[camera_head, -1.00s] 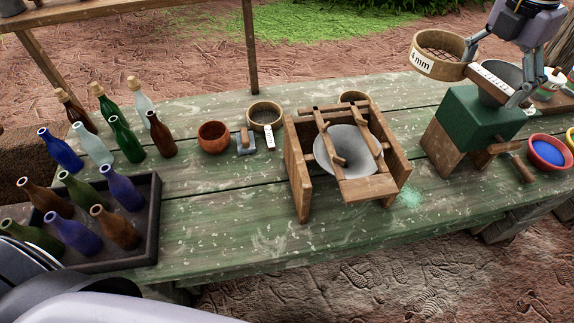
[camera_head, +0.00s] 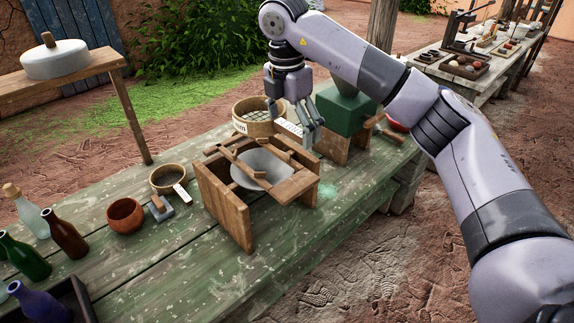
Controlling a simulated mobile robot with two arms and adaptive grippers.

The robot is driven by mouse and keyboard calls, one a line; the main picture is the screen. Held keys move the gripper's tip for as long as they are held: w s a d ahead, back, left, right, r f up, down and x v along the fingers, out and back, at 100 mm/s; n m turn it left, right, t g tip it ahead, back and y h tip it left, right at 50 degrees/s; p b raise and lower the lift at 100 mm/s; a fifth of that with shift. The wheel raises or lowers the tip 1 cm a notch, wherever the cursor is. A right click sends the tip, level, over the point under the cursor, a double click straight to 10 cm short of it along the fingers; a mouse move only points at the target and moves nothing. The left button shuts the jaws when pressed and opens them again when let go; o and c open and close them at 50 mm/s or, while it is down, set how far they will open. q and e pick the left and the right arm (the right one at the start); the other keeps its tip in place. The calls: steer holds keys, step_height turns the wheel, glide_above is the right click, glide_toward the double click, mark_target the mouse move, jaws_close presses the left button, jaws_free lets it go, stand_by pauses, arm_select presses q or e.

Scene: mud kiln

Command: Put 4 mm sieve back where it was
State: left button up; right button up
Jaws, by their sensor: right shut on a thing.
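The 4 mm sieve (camera_head: 252,128) is a round, light wooden ring with mesh, a partly visible label on its rim and a white-labelled handle. My right gripper (camera_head: 305,128) is shut on the sieve, at its handle side. It holds the sieve near the far side of the wooden frame with the metal funnel (camera_head: 262,172). The frame hides the space under the sieve, so I cannot tell whether it touches anything. My left gripper is out of view.
A second, smaller sieve (camera_head: 157,188) lies left of the frame, beside an orange-brown bowl (camera_head: 125,221) and a small grey-based tool (camera_head: 163,211). A green hopper (camera_head: 345,113) stands right of the held sieve. Several bottles (camera_head: 66,238) stand at the left. The table's front middle (camera_head: 200,275) is clear.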

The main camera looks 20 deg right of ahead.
step_height(320, 180, down, 6)
steer(key=shift+s+a+r+p, duration=0.1)
steer(key=shift+a+r+p, duration=0.05)
steer(key=shift+p, duration=0.4)
step_height(320, 180, down, 4)
steer(key=shift+f+p, duration=0.25)
steer(key=shift+p, duration=0.3)
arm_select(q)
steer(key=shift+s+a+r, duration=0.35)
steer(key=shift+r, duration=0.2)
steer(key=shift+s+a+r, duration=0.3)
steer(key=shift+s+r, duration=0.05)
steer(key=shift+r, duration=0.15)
arm_select(e)
steer(key=shift+f, duration=0.1)
steer(key=shift+f+b, duration=0.25)
steer(key=shift+b, duration=0.05)
steer(key=o, duration=1.2)
steer(key=shift+c, duration=0.2)
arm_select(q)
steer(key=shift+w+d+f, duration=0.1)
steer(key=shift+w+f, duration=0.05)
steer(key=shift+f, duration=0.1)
